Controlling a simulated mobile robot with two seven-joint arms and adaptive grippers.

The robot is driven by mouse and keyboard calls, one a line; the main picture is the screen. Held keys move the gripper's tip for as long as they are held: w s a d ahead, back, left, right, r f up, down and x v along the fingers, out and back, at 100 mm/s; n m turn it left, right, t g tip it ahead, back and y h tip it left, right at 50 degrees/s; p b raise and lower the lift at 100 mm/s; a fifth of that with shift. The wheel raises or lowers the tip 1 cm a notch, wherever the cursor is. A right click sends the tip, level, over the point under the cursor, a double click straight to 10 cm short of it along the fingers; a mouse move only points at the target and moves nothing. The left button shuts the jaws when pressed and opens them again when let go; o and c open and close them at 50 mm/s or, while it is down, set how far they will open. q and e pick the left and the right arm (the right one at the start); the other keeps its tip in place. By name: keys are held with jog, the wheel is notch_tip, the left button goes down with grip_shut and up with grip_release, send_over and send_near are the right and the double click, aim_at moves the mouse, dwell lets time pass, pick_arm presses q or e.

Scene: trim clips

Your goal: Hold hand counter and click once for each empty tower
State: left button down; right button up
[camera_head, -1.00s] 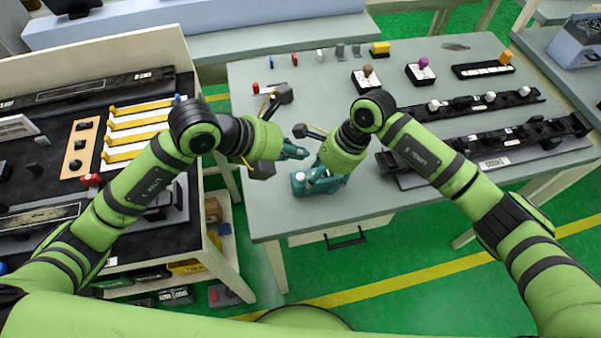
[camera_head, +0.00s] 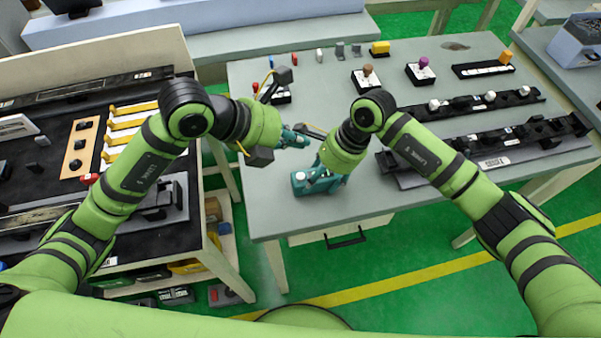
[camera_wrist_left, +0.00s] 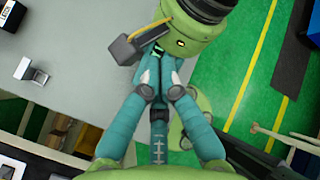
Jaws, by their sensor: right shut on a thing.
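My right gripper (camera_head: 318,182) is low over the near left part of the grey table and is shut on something. In the left wrist view, the left fingers (camera_wrist_left: 158,88) point toward my right wrist. Small upright pieces stand along the table's back: red (camera_head: 294,60), white (camera_head: 319,55), grey (camera_head: 340,50). I cannot tell which things are towers.
The grey table (camera_head: 250,195) also bears a brown-knobbed block (camera_head: 367,78), a purple-knobbed block (camera_head: 421,72), a strip with an orange piece (camera_head: 484,69) and long black rails (camera_head: 490,143). A bench with yellow clips (camera_head: 133,125) stands left. The table's middle is bare.

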aim_at(297, 176)
pick_arm(q)
jog(key=shift+f, duration=4.4)
jog(key=shift+f, duration=0.1)
jog(key=shift+f, duration=0.35)
jog(key=shift+f, duration=0.45)
jog(key=shift+r, duration=0.9)
jog(key=shift+r, duration=2.5)
